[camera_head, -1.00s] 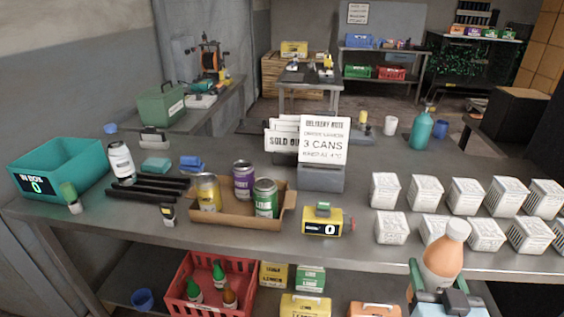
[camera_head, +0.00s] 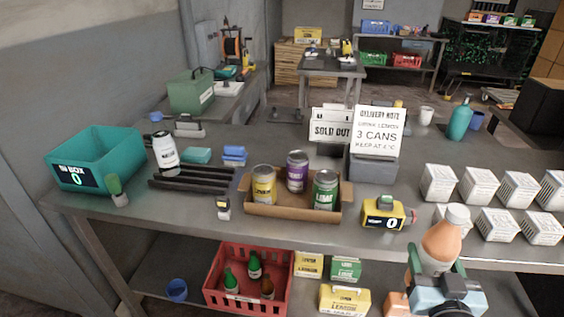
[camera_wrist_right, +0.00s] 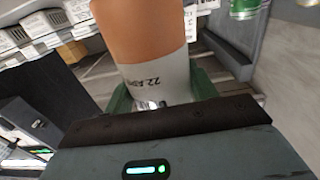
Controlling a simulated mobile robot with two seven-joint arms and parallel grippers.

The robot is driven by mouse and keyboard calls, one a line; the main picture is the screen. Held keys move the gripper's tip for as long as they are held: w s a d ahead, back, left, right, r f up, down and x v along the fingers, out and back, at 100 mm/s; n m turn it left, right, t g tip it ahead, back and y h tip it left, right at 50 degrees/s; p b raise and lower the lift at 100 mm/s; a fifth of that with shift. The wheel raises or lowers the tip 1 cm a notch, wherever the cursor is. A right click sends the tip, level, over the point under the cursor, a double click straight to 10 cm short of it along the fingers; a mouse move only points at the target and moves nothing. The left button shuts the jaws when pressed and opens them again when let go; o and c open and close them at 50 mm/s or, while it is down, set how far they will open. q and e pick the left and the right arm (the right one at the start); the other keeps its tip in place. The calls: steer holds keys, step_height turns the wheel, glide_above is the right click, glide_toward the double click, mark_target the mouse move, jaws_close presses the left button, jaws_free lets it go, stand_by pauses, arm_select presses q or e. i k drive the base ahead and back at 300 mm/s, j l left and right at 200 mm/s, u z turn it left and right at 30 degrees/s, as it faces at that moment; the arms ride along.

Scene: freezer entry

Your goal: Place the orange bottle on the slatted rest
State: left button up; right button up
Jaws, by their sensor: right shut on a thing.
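The orange bottle (camera_head: 442,243) has a white cap and stands nearly upright, slightly tilted, in my right gripper (camera_head: 436,270) at the lower right of the head view, in front of the table's front edge. In the right wrist view the bottle (camera_wrist_right: 145,35) fills the top middle, and the green fingers of the gripper (camera_wrist_right: 163,95) are on both sides of its lower part. The slatted rest (camera_head: 205,180), several dark parallel bars, lies on the table at the left. My left gripper is not in view.
A cardboard tray (camera_head: 290,212) with three cans stands right of the rest. A teal box (camera_head: 100,150) is far left. A yellow device (camera_head: 387,213) and several white cartons (camera_head: 438,182) are at the right.

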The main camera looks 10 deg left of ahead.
mark_target(212, 177)
steer(key=j, duration=0.7)
steer(key=i+j, duration=0.1)
steer(key=j, duration=0.65)
